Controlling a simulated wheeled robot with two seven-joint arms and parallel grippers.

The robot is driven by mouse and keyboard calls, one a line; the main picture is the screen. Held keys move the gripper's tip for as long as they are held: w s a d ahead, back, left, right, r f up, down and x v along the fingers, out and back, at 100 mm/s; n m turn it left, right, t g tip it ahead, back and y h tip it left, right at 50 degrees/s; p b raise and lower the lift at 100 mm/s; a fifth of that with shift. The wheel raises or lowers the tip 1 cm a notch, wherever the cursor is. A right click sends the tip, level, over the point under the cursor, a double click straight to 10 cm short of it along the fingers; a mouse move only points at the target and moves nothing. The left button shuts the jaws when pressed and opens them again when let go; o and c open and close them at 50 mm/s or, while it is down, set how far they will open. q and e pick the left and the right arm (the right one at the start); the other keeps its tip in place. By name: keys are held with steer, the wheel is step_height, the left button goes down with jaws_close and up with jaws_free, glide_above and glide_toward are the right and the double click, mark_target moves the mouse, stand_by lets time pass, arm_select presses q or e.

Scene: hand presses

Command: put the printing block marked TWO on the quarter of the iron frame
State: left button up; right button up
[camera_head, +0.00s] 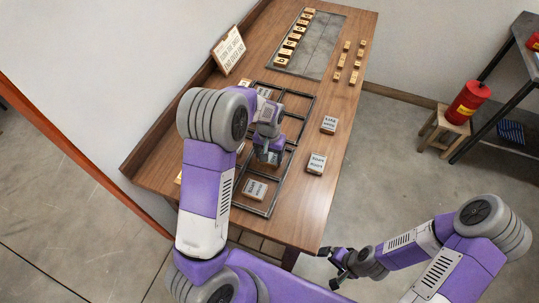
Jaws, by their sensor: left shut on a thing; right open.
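The dark iron frame (313,105) lies on the wooden table and is divided by bars into compartments. My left gripper (267,150) is over the frame's middle right part, shut on a printing block (271,158) that is mostly hidden under it. I cannot read its marking or tell whether it touches the table. One printing block (255,189) lies in the frame's near part, and another (264,92) shows in its far part. Two more blocks lie on the table right of the frame, one farther (329,125) and one nearer (316,163). My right gripper (330,267) is open and empty, off the table's near edge.
A grey tray (325,50) with a row of small blocks is at the table's far end, with small wooden pieces (354,77) to its right. A lettered sign (229,51) stands at the back edge. A red canister (467,102) sits on a stool to the right.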

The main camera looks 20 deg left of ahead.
arm_select(q)
steer(key=shift+f, duration=0.2)
steer(key=o, duration=1.1)
steer(key=shift+r, duration=0.1)
step_height(320, 180, up, 12)
steer(key=p, duration=0.3)
steer(key=shift+r, duration=0.1)
